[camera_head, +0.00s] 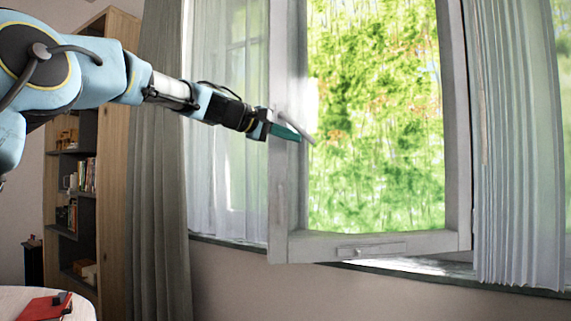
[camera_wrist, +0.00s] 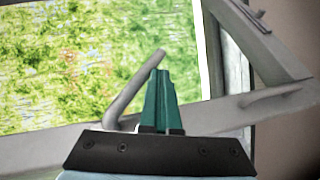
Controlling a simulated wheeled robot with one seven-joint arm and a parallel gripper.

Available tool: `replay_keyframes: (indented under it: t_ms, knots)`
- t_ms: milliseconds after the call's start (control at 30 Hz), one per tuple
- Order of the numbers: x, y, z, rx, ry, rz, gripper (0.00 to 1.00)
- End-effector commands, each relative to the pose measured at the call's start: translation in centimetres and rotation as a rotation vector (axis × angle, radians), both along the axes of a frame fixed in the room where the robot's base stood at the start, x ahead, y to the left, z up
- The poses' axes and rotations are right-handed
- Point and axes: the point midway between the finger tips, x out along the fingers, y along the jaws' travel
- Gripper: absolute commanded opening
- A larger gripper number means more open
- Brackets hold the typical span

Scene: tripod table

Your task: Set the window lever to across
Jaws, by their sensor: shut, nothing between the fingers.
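The window lever (camera_head: 308,137) is a pale grey handle on the left upright of the window sash (camera_head: 280,190). It slants down to the right in the head view. In the wrist view the lever (camera_wrist: 132,91) runs diagonally, its free end just past the fingertips. My gripper (camera_head: 297,136) has green fingers, shut and empty, close beside the lever. In the wrist view my gripper (camera_wrist: 161,74) overlaps part of the lever. I cannot tell whether they touch.
The sash stands swung into the room, with a small fitting (camera_head: 371,251) on its bottom rail. Curtains hang left (camera_head: 160,170) and right (camera_head: 517,140). A bookshelf (camera_head: 112,190) stands at left. A round table (camera_head: 20,300) with a red item is at lower left.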

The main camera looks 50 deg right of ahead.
Motion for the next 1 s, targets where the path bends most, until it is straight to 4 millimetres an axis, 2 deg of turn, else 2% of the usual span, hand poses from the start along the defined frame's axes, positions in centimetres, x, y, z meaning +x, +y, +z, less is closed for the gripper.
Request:
replay_keyframes:
  t_ms: [33,67,700,1000]
  knots:
    - [-0.1,-0.2,-1.2,-0.033,0.026,0.0,0.0]
    - [-0.2,-0.3,-1.1,-0.053,0.042,-0.001,0.0]
    - [-1.8,-2.4,1.9,-0.447,0.363,0.0,0.0]
    - [-2.2,-2.7,3.1,-0.483,0.383,0.0,0.0]
